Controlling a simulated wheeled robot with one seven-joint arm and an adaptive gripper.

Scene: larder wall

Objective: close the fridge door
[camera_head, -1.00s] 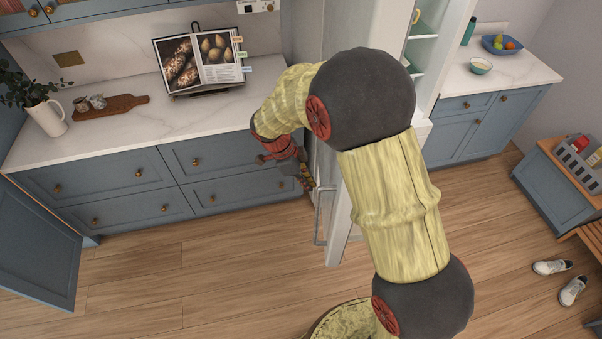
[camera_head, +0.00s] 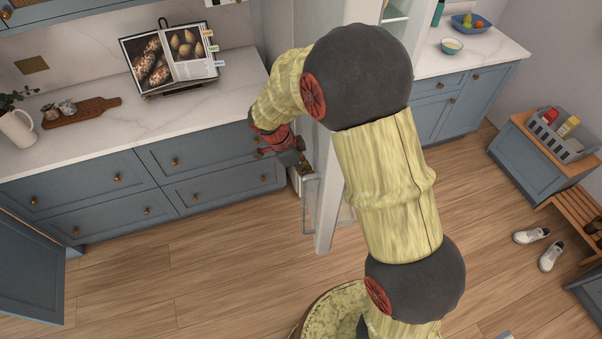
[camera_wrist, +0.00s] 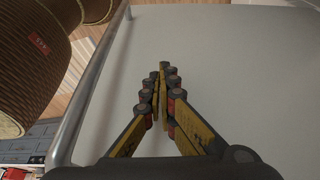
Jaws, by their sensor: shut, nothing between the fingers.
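The fridge door (camera_head: 328,222) is open in the head view. It juts into the room, seen nearly edge-on and partly hidden behind my arm. Its long bar handle (camera_head: 306,208) is on the left-hand face. My gripper (camera_head: 306,168) is on that same side, close to the handle's upper part. In the wrist view the pale door panel (camera_wrist: 245,75) fills most of the picture, and the handle bar (camera_wrist: 92,78) runs along its left. My gripper (camera_wrist: 160,72) is shut and empty, its tips over the panel to the right of the bar. I cannot tell whether they touch it.
Blue drawers under a marble counter (camera_head: 95,138) stand left of the door. A cookbook (camera_head: 170,58) is on the counter. To the right are another counter (camera_head: 490,55), a low cabinet with a grey crate (camera_head: 575,148) and white shoes (camera_head: 531,235). The wooden floor in front is clear.

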